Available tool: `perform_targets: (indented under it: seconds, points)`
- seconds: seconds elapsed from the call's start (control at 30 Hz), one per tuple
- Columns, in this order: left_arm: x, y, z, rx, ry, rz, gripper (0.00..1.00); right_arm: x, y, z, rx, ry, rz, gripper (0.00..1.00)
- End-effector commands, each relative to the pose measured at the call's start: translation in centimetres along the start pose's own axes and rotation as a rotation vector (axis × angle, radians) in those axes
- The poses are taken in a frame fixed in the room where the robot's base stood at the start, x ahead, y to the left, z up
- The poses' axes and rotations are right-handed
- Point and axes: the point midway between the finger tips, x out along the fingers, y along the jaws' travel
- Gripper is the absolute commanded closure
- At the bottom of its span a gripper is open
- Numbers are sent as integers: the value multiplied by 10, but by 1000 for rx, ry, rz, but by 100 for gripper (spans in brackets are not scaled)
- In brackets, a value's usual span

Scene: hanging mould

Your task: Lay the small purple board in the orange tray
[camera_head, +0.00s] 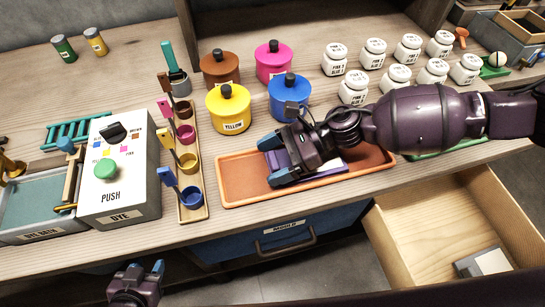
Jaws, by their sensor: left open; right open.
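The orange tray (238,185) lies on the worktop near its front edge. The small purple board (333,166) is in the tray, mostly hidden under my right gripper (273,162). The visible part looks flat, with a pale edge; I cannot tell whether it rests fully on the tray floor. My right gripper is open, low over the tray, its arm coming in from the right. My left gripper (138,273) is open and empty, low in front of the worktop at the bottom left.
Behind the tray stand yellow (228,110), blue (289,97), brown and pink pots. Several white jars (353,87) are behind the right arm. A rack of small coloured cups (190,195) and a dye box (118,175) stand left. An open drawer (420,225) juts out front right.

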Motion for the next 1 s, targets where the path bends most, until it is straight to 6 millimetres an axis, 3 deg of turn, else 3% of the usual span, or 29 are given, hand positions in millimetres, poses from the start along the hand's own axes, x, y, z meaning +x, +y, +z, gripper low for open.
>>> perform_targets:
  seconds: [0.17,0.7,1.0]
  points:
    - [0,0,-1,0,2,0,57,-3,0,0,1,1,-2,17]
    - [-1,0,-5,0,8,-1,57,-90,0,-1,2,1,-2,17]
    - [-1,0,-4,0,7,-1,57,-108,0,0,0,0,0,17]
